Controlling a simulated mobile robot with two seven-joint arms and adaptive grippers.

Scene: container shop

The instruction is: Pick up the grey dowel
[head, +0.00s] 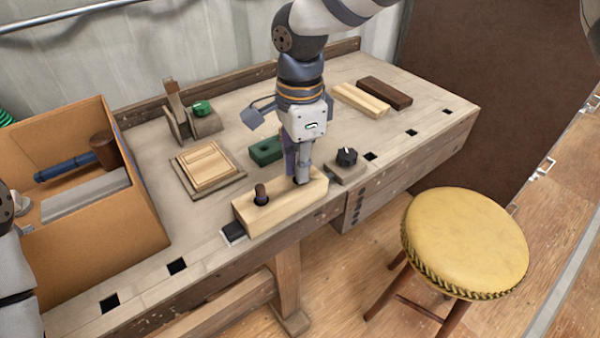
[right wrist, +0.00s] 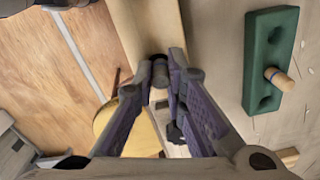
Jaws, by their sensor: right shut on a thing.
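My right gripper (head: 301,180) points down at the right part of a pale wooden block (head: 285,205) on the workbench's front edge. In the right wrist view its fingertips (right wrist: 161,75) are shut on the grey dowel (right wrist: 160,72). My left gripper is out of view; only part of that arm shows at the left edge.
A green block (head: 265,151) lies behind the pale block; the right wrist view shows a peg (right wrist: 279,78) on it. A black knob (head: 346,156) is close right. A cardboard box (head: 125,235) with tools stands left. A yellow stool (head: 465,240) stands in front.

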